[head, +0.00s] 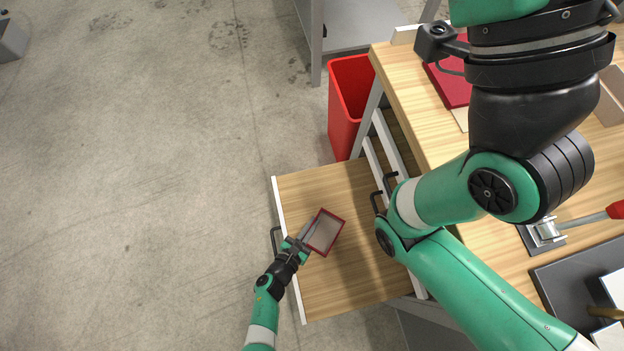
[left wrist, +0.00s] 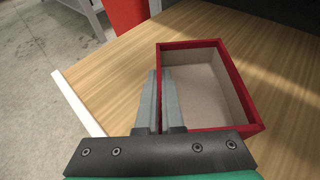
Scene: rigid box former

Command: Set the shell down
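The shell (head: 325,232) is a small open box with red outer walls and a grey inside. It lies open side up, turned at an angle, over the wooden bottom of a pulled-out drawer (head: 350,285). My left gripper (head: 307,238) comes from the lower left and has its fingers astride the shell's left wall. In the left wrist view the shell (left wrist: 208,85) is right of the fingers (left wrist: 160,100), one finger outside the wall and one inside, close together. I cannot tell whether the shell's base fully touches the wood. My right gripper is out of view.
The drawer has a white front edge (head: 288,250) with a dark handle. A red bin (head: 342,115) stands behind it. The wooden bench (head: 400,75) on the right holds a red piece (head: 452,85) and a lever tool (head: 545,232). My large arm links cover much of the bench.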

